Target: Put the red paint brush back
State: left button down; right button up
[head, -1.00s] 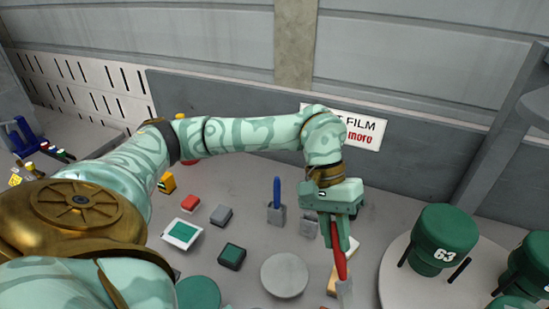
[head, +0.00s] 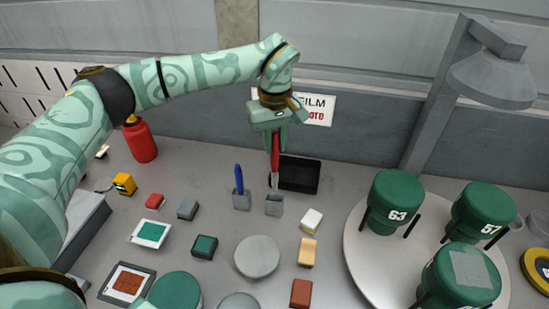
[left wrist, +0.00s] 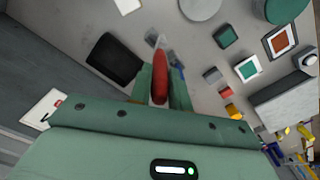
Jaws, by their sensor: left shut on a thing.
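My left gripper (head: 267,133) is shut on the red paint brush (head: 275,153), which hangs upright with its bristle end down. The brush's red handle also shows between the fingers in the left wrist view (left wrist: 160,80). The brush's lower end is at the top of a small grey holder (head: 274,206); I cannot tell whether the tip is inside it. A matching grey holder (head: 242,202) just to the left has a blue brush (head: 239,179) standing in it. My right gripper is not in view.
A black tray (head: 300,175) lies behind the holder. A round turntable (head: 362,262) with green numbered canisters (head: 397,200) stands at the right. Small coloured blocks, a grey disc (head: 256,257) and a red bottle (head: 141,141) are spread over the table.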

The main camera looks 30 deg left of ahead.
aim_at(275, 158)
pick_arm(q)
jog(key=w+f, duration=0.1)
jog(key=w+a+f, duration=0.1)
jog(key=f, duration=0.2)
jog(key=shift+w+a, duration=0.25)
jog(key=shift+w, duration=0.15)
jog(key=shift+f, duration=1.65)
jog(key=shift+f+b, duration=0.3)
jog(key=shift+f, duration=0.2)
jog(key=c, duration=1.3)
grip_release()
